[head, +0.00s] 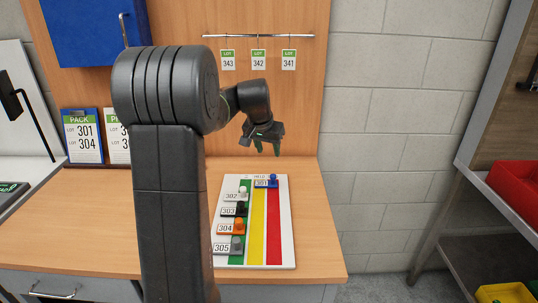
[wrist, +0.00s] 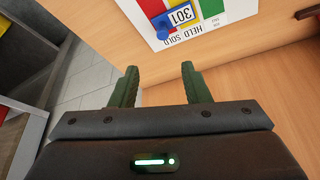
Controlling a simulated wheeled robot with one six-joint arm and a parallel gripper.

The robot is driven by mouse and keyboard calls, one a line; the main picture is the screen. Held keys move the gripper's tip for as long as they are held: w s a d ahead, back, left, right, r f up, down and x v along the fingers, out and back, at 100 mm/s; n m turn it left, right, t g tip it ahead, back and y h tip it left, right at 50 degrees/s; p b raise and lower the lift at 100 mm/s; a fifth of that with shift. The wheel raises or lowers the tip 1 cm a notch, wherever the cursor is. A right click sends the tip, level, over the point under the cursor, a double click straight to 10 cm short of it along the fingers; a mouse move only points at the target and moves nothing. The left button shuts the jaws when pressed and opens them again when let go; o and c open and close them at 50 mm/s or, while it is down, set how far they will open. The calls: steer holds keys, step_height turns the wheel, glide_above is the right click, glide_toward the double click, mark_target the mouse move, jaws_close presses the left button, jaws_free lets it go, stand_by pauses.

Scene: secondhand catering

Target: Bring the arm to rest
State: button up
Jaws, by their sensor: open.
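My gripper (head: 267,148) is raised above the back of the wooden counter, pointing down and a little right. Its two green fingers are apart with nothing between them; they also show in the wrist view (wrist: 159,88). Below it lies a white board (head: 289,250) with green, yellow and red stripes. A blue tag marked 301 (head: 266,184) with a blue knob sits at the board's top, across the yellow and red stripes. It also shows in the wrist view (wrist: 173,21), apart from the fingers. Tags 302, 303, 304 and 305 (head: 226,248) lie down the board's left side.
A rail with lot cards (head: 258,58) hangs on the wooden back panel behind my gripper. A blue cabinet (head: 85,30) is at upper left. Sign cards (head: 82,136) stand on the counter's left. Shelves with red (head: 513,190) and yellow bins stand at right.

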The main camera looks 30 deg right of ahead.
mark_target(274, 175)
stand_by(0.3)
steer(key=p+x, duration=0.2)
steer(key=x, duration=1.2)
steer(key=shift+a, duration=0.15)
steer(key=shift+w+a, duration=0.3)
steer(key=shift+a, duration=0.3)
steer(key=shift+r, duration=0.1)
